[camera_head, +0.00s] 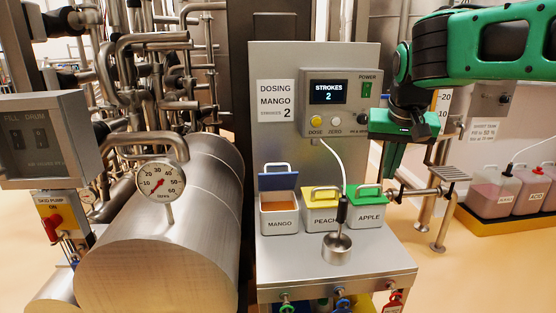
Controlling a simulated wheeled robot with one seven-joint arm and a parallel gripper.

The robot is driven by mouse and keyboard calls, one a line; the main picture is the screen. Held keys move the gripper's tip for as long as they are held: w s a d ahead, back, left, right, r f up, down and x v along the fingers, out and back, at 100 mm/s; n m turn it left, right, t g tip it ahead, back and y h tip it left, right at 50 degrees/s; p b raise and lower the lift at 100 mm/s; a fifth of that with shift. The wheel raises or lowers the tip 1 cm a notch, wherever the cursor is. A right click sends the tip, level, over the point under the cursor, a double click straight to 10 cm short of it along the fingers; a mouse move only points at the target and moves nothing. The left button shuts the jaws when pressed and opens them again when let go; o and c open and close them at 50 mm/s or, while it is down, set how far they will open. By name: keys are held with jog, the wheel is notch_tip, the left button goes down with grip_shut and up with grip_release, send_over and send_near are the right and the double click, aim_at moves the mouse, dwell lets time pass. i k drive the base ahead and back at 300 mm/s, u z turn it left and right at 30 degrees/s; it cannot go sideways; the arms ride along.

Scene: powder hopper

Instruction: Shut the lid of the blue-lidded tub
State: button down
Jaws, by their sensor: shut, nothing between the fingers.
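The blue-lidded tub (280,221) is a white box labelled MANGO, at the left of a row of three on the grey bench. Its blue lid (278,182) stands raised at the back edge with its handle at the top, and the tub's mouth is open. My gripper (389,174) hangs from the green arm at the right, pointing down. It is shut and empty, above and behind the green-lidded tub, well to the right of the blue lid. Its fingertips are small and partly hard to make out.
The PEACH tub (320,220) with a yellow lid and the APPLE tub (369,216) with a green lid are shut. A metal cup (337,247) on a cable stands before them. A control box (341,97) reads STROKES 2. A steel tank (165,240) lies left.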

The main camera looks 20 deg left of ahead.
aim_at(287, 180)
jog(key=u, duration=0.4)
jog(key=i, duration=1.1)
jog(key=u, duration=0.25)
